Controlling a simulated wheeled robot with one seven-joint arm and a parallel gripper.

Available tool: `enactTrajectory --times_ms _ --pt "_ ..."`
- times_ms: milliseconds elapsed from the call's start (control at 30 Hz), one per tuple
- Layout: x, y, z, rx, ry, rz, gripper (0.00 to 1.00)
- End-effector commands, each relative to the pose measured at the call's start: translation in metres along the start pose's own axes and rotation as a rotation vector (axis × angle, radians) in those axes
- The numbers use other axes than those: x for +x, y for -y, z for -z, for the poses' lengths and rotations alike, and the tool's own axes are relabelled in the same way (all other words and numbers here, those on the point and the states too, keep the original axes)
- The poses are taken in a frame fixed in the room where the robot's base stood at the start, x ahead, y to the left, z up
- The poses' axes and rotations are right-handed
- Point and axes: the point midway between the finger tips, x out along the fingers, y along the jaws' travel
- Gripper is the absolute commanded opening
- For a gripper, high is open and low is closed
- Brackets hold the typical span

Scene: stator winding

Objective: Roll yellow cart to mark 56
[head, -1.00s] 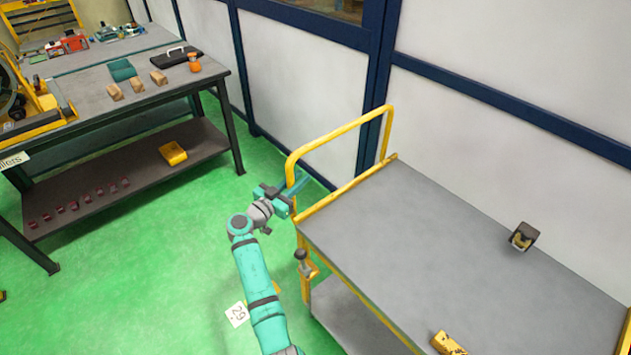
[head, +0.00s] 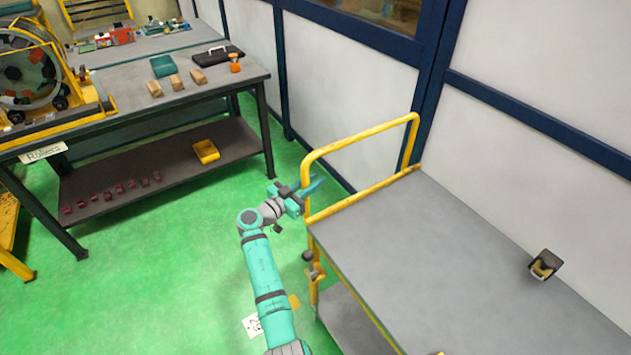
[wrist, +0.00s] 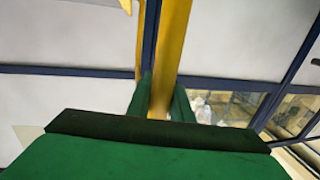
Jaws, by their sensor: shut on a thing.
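The yellow cart has a grey top (head: 430,265) and a yellow tubular push handle (head: 360,131) at its left end. It stands on the green floor along the white wall, its right end out of frame. My gripper (head: 308,188) is shut on the near upright of that handle. In the wrist view the yellow upright (wrist: 172,50) runs between the two green fingers of my gripper (wrist: 160,105). A white floor card (head: 252,325) lies beside my arm, partly hidden by it; its number is not readable. No mark reading 56 is visible.
A dark blue wall post (head: 435,80) rises behind the handle. Green floor (head: 170,270) is open at left.

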Motion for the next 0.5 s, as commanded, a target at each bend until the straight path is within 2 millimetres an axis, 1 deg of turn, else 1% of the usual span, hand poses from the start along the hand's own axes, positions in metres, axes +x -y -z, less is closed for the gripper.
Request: enactTrajectory --times_ms 33,67,100,367,500 --pt "0.0003 -0.0014 -0.0014 -0.001 0.002 -0.003 0.27" --pt "0.0002 -0.0013 -0.0014 -0.001 0.002 -0.003 0.34" --pt "0.0000 -0.0011 -0.0013 -0.001 0.002 -0.003 0.38" --pt "-0.0009 -0.0002 -0.0008 0.000 0.002 -0.002 0.38" --pt "-0.0091 0.0007 -0.0013 -0.001 0.002 0.001 0.38"
